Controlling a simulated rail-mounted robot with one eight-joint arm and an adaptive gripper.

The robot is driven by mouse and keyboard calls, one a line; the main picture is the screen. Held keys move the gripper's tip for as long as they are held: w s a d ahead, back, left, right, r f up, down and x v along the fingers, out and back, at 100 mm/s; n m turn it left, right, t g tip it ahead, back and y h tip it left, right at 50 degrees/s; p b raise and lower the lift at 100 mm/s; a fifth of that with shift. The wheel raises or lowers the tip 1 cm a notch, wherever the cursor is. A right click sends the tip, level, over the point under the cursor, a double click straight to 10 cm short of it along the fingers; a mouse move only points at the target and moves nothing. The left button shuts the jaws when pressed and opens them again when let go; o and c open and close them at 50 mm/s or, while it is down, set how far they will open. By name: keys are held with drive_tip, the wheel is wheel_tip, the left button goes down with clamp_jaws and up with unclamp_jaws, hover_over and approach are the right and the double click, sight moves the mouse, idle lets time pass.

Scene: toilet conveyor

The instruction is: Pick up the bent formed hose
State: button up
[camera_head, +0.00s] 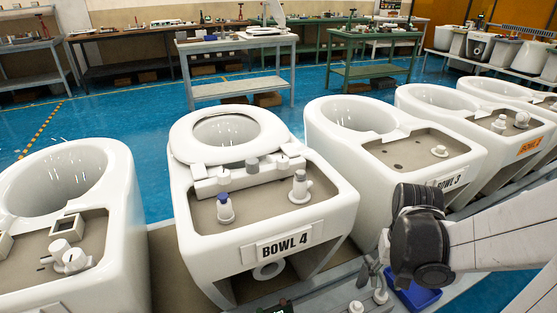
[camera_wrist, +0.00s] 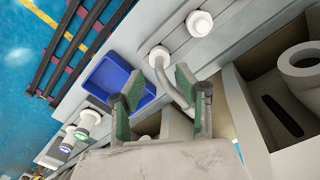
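The bent formed hose (camera_wrist: 166,82) shows in the wrist view as a light grey curved tube with a pale round end. It lies on the grey ledge, and its lower end passes behind my right-hand finger. My gripper (camera_wrist: 158,78) is open, with its two green-padded fingers apart and the hose showing between and beyond them. I cannot tell whether either finger touches it. In the head view my gripper (camera_head: 368,272) points down at the ledge in front of the bowls, right of the BOWL 4 label. The hose is not clear there.
A blue bin (camera_wrist: 108,80) sits beside the hose, and a white round cap (camera_wrist: 199,23) stands near it. Bottles (camera_wrist: 84,125) stand at lower left. Bowl 4 (camera_head: 205,255) and bowl 3 (camera_head: 385,175) stand close behind my gripper.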

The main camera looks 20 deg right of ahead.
sight(384, 288)
drive_tip(key=shift+f+b, duration=1.4)
drive_tip(key=shift+f, duration=0.65)
clamp_jaws()
drive_tip(key=shift+r+p, duration=0.7)
drive_tip(key=shift+r, duration=0.15)
drive_tip(key=shift+r+p, duration=1.8)
drive_tip(key=shift+r, duration=0.25)
